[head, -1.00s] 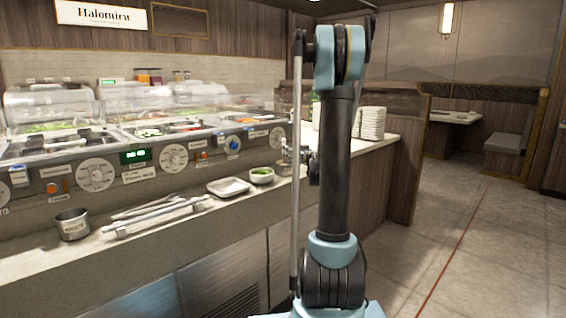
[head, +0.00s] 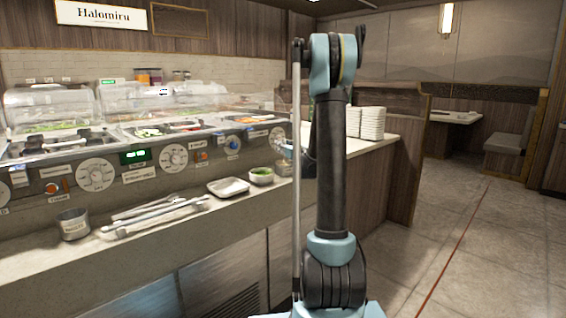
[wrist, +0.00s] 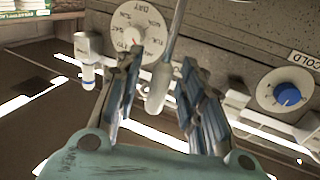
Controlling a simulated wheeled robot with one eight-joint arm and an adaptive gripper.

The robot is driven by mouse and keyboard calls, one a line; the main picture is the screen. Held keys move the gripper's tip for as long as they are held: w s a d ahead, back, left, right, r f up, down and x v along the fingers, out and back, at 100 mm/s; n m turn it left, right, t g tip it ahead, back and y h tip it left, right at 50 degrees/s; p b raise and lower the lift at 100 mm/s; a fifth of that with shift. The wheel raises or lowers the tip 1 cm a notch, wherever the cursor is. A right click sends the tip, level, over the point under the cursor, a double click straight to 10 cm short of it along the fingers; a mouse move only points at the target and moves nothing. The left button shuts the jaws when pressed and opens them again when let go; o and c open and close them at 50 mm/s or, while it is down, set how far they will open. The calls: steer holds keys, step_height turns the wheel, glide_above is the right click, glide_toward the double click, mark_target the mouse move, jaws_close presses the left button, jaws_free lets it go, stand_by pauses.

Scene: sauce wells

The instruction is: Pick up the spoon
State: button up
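In the wrist view, a pale, slender utensil that looks like the spoon (wrist: 158,88) has a thin handle running up past the top edge and a wider lower end. My gripper (wrist: 161,58) is open, with one finger on each side of it. Gaps show between the utensil and both fingers; I cannot tell how deep it lies between them.
A small container (head: 284,168) stands below my gripper. Left of it are a green-filled bowl (head: 261,176), a white tray (head: 228,187), tongs (head: 160,215) and a metal cup (head: 73,224). The panel's blue knob (wrist: 287,95) is near. Stacked plates (head: 371,123) stand behind my arm.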

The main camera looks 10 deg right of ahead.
jaws_close()
step_height(320, 180, up, 10)
steer(key=shift+r, duration=0.1)
stand_by(0.5)
